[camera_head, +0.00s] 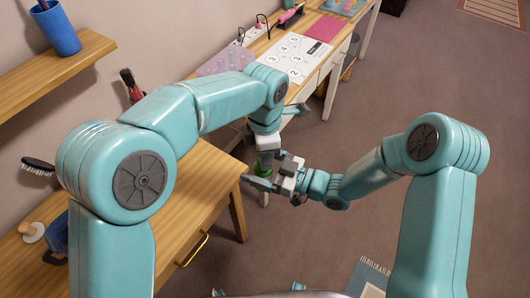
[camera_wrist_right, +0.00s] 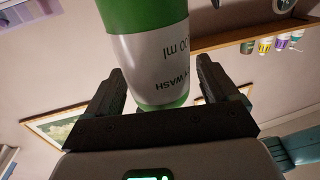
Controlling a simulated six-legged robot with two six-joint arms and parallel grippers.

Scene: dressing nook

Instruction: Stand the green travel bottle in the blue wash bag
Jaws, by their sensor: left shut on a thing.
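The green travel bottle (camera_head: 264,164) hangs in the air beyond the near table's right corner, held by my left gripper (camera_head: 266,151), which points down and is shut on it. In the right wrist view the bottle (camera_wrist_right: 155,55) is green with a white label, its lettering upside down. My right gripper (camera_head: 270,173) comes from the right, its fingers open on either side of the bottle's green end; narrow gaps show beside it (camera_wrist_right: 165,92). A dark blue item (camera_head: 57,236), probably the wash bag, sits on the near table at the left, mostly hidden by my left arm.
The near wooden table (camera_head: 190,200) has bare top right of my left arm. A hairbrush (camera_head: 38,164) and a white round-based item (camera_head: 32,232) are at the left. A blue cup (camera_head: 57,30) stands on the wall shelf (camera_head: 50,72).

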